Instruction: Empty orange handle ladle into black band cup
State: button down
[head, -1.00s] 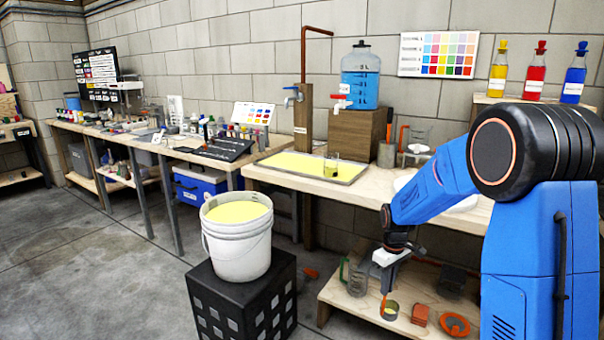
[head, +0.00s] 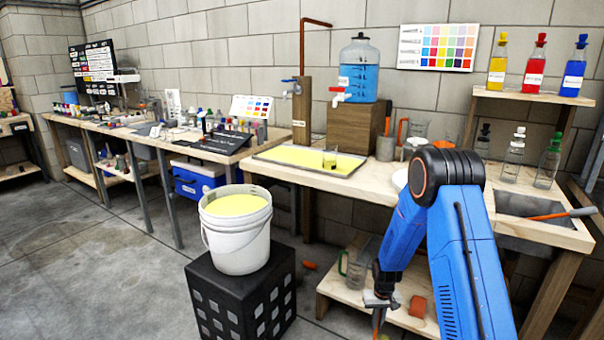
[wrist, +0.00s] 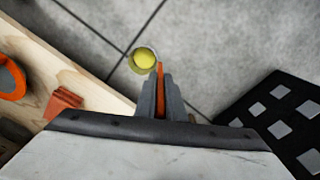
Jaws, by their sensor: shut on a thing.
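My gripper (head: 378,307) is shut on the orange handle of the ladle (head: 377,321), low in front of the lower shelf. In the wrist view, the orange handle (wrist: 160,92) stands between the fingers, and the ladle's round bowl (wrist: 144,59) holds yellow liquid. The bowl is over the floor, beside the shelf edge; in the head view it is below the picture. A clear cup (head: 330,158) with a dark part stands at the yellow tray on the bench; it may be the black band cup, but the band is too small to be sure.
A white bucket (head: 236,232) of yellow liquid stands on a black crate (head: 240,295) left of my arm. The lower shelf (head: 335,287) holds a green-handled jug (head: 354,268) and an orange block (head: 417,306). The yellow tray (head: 290,163) lies on the bench. Open floor lies left.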

aim_at(330, 152)
jog(key=i+l+u, duration=0.2)
jog(key=u, duration=0.15)
jog(key=i+l+u, duration=0.1)
jog(key=l+u, duration=0.25)
